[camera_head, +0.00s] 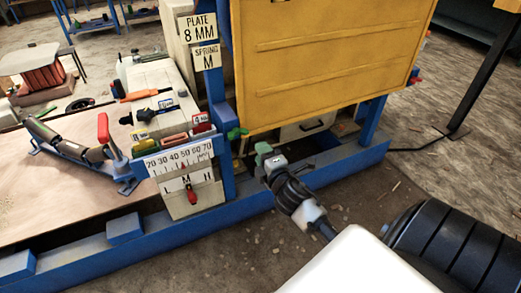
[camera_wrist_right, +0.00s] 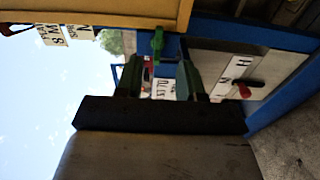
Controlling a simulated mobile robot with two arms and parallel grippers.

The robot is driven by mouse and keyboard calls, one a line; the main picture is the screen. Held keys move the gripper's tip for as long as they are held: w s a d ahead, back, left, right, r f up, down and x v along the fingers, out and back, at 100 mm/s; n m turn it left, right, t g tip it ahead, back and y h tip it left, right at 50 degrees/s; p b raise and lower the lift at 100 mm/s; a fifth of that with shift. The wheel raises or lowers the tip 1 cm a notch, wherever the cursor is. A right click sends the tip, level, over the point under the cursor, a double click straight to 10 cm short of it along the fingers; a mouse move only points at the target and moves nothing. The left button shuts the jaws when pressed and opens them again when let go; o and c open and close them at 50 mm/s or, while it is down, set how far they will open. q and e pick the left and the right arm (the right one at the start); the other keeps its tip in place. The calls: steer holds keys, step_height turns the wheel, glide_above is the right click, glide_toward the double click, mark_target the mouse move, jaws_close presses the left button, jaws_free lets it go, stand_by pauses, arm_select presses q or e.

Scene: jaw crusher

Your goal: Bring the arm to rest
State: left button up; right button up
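My right gripper (camera_head: 266,156) reaches in from the lower right, in front of the jaw crusher's blue frame. In the right wrist view its two dark green fingers (camera_wrist_right: 158,82) stand apart with nothing held between them. A small green lever (camera_head: 237,132) sits on the blue post, a little to the left of and above the gripper in the head view. In the wrist view the green lever (camera_wrist_right: 157,44) shows beyond the fingertips, and I see no contact. My left gripper is not in view.
A yellow panel (camera_head: 330,60) hangs above my right gripper. The blue base rail (camera_head: 340,165) runs below it. A scale box with a red pointer (camera_head: 191,195) and a red-handled lever (camera_head: 104,128) stand to the left. Floor at the right is mostly clear.

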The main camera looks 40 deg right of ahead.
stand_by(0.3)
